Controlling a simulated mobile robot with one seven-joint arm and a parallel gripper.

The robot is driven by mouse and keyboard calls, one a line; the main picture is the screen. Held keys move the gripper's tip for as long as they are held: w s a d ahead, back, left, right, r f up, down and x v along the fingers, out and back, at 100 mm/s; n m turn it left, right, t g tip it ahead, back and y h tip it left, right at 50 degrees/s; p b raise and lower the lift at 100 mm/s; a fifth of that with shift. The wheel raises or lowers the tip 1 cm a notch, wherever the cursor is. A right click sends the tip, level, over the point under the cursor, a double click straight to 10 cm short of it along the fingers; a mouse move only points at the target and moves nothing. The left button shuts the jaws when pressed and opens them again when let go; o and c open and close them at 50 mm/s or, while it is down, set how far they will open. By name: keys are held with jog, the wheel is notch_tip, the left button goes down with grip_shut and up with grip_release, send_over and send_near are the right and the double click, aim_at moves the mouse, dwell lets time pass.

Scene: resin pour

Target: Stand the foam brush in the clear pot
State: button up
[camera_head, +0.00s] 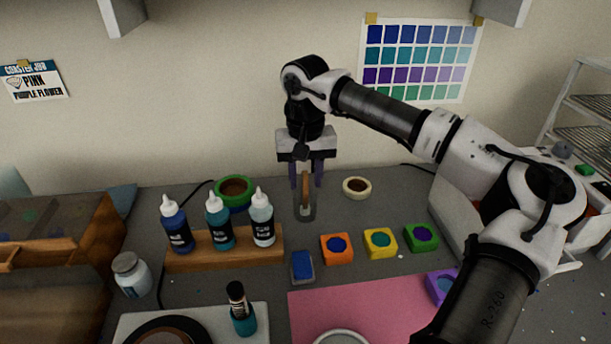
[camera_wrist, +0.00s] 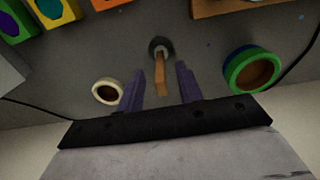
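The foam brush (camera_head: 306,187) has a tan wooden handle and stands upright, or nearly so, with its lower end in the clear pot (camera_head: 305,214). The pot is a small see-through cup on the grey bench, below my gripper. In the wrist view the brush handle (camera_wrist: 160,75) rises from the dark round mouth of the pot (camera_wrist: 161,45). My gripper (camera_head: 306,183) points down over the pot, its purple fingers spread on either side of the handle. In the wrist view there are gaps between the handle and both fingers (camera_wrist: 160,88). The foam end is hard to make out.
A wooden rack (camera_head: 225,252) with bottles stands to the left, a green tape roll (camera_head: 235,188) behind it. A cream tape roll (camera_head: 357,187) lies right of the pot. Orange (camera_head: 337,248), yellow (camera_head: 380,243) and green (camera_head: 421,237) blocks sit in front, near a pink mat (camera_head: 380,300).

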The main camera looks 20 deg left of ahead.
notch_tip(320, 180, up, 14)
jog(key=b, duration=0.1)
jog(key=shift+f+b, duration=0.15)
jog(key=shift+b, duration=0.2)
dwell(0.6)
